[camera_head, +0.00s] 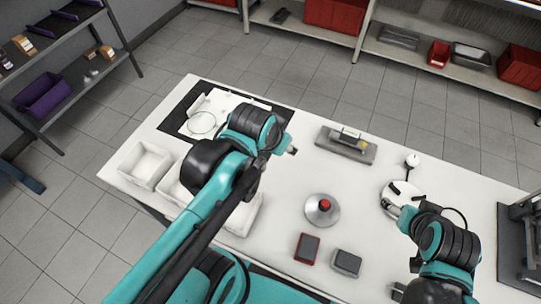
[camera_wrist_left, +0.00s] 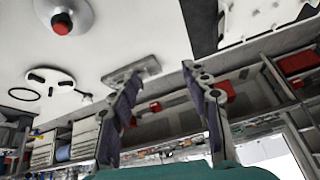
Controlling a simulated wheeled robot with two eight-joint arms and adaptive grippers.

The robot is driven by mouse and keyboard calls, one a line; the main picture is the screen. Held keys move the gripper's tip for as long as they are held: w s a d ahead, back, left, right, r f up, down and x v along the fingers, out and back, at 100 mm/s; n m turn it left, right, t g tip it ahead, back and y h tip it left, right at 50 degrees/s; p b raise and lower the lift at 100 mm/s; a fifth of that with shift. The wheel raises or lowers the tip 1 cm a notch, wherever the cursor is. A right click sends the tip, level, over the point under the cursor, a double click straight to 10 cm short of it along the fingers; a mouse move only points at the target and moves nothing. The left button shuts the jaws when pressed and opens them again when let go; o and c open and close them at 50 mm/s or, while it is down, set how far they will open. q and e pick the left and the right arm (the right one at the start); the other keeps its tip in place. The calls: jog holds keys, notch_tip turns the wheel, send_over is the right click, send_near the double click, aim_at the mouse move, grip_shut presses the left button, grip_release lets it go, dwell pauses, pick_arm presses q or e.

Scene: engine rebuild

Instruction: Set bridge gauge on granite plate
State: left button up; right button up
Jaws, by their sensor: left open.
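A grey rectangular plate (camera_head: 362,155), which looks like the granite plate, lies near the back edge of the white table. A small metallic block-like piece (camera_head: 350,136), possibly the bridge gauge, sits on it in the head view. The plate also shows in the left wrist view (camera_wrist_left: 120,76), where details on it are unclear. My left gripper (camera_head: 291,150) is left of the plate, apart from it. Its two fingers stand apart and empty in the left wrist view (camera_wrist_left: 163,105). My right gripper (camera_head: 393,208) is by a white round disc (camera_head: 405,190); its fingers are too small to read.
A silver dome with a red knob (camera_head: 323,210) stands mid-table. White bins (camera_head: 146,165) and a black mat (camera_head: 180,113) are at left. A dark frame (camera_head: 520,240) is at right.

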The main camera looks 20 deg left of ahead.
pick_arm(q)
jog(key=s+f+n, duration=0.1)
jog(key=s+a+f+n+t, duration=0.1)
jog(key=s, duration=0.1)
jog(key=shift+s+a+f, duration=0.15)
jog(key=shift+s+f, duration=0.05)
jog(key=shift+f, duration=0.2)
jog(key=shift+f, duration=0.1)
pick_arm(e)
jog(key=shift+f, duration=0.1)
dwell(0.8)
